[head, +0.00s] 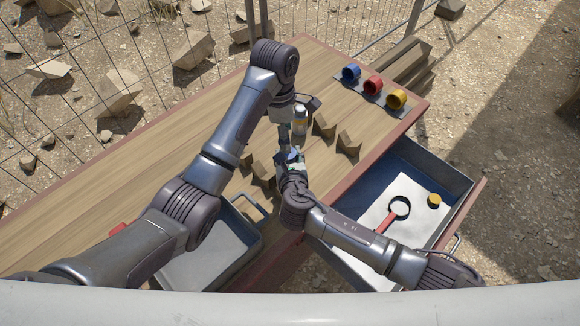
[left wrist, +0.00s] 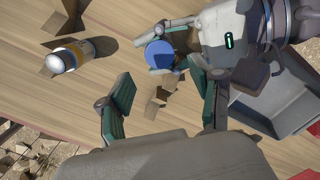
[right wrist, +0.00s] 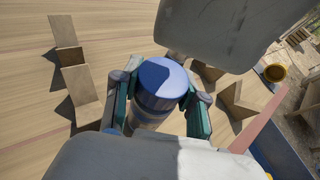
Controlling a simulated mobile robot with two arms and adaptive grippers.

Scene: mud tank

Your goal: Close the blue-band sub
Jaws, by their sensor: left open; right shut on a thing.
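The blue-band sub (right wrist: 152,95) is an upright cylinder with a flat blue top and a blue band lower down. My right gripper (right wrist: 155,103) is shut around its side. I cannot tell from here whether a gap lies under the blue top. Its round blue top (left wrist: 159,54) also shows in the left wrist view, between the fingers of the right gripper. In the head view the sub is mostly hidden by the two grippers. My left gripper (left wrist: 168,100) is open and empty, close to the sub, which lies beyond its fingers. It points down at the table in the head view (head: 285,145).
A yellow-banded cylinder (head: 300,121) stands on the wooden table (head: 180,150). Wooden V-blocks (head: 348,142) stand nearby. Blue, red (head: 373,85) and yellow rings sit on a far-right rack. An open drawer (head: 450,183) holds a magnifier (head: 399,208) and yellow cap (head: 434,201). A grey tray (head: 262,236) stands in front.

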